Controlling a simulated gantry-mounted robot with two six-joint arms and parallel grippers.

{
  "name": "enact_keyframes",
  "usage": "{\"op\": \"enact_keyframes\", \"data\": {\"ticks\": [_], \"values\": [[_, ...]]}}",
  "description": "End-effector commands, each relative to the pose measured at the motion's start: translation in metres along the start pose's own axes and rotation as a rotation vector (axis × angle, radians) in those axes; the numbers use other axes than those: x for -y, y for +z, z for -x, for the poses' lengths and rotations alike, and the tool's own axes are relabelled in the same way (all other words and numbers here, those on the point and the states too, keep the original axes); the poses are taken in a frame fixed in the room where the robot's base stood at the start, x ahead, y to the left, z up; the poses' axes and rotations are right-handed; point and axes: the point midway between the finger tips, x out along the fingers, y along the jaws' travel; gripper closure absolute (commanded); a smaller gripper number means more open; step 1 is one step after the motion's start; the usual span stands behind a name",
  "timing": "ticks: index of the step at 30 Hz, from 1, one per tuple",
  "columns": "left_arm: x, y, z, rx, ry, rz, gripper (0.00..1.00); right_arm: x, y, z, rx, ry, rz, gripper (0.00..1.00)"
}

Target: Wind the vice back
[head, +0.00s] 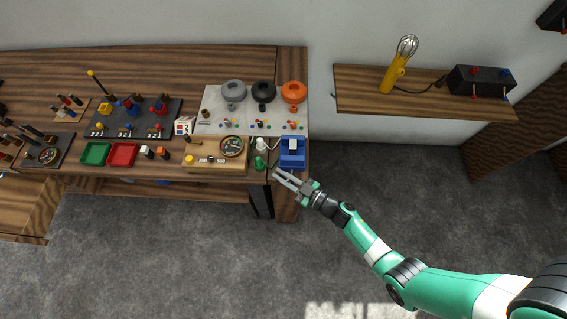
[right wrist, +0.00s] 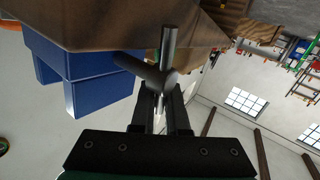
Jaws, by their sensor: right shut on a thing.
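The blue vice (head: 292,158) sits at the right front corner of the workbench, with a pale block at its top. In the right wrist view, the blue vice body (right wrist: 98,92) shows at left. A dark screw (right wrist: 135,68) sticks out beside it, crossed by a grey metal handle bar (right wrist: 169,45). My right gripper (head: 277,176) is at the bench front, just below the vice. In the right wrist view, the right gripper (right wrist: 162,98) is shut on the lower end of the handle bar. My left gripper is not in view.
A green bottle (head: 260,163) stands left of the vice. Green (head: 95,153) and red (head: 122,155) trays lie farther left. Grey, black and orange round units stand on a white board (head: 212,100) behind. Open floor lies in front of the bench; a shelf (head: 420,103) hangs at right.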

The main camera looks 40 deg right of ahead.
Motion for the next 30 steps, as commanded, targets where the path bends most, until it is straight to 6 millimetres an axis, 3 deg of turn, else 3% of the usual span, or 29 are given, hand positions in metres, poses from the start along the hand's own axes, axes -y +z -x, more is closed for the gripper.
{"op": "enact_keyframes", "data": {"ticks": [1,10,30], "values": [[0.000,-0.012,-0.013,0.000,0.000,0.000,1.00,-0.001,-0.009,0.000,0.031,-0.005,0.019,1.00],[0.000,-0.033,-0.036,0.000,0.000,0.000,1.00,0.003,0.002,-0.004,0.175,-0.022,0.116,1.00],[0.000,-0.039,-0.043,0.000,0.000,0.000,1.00,0.004,0.009,-0.005,0.230,-0.028,0.153,1.00]]}}
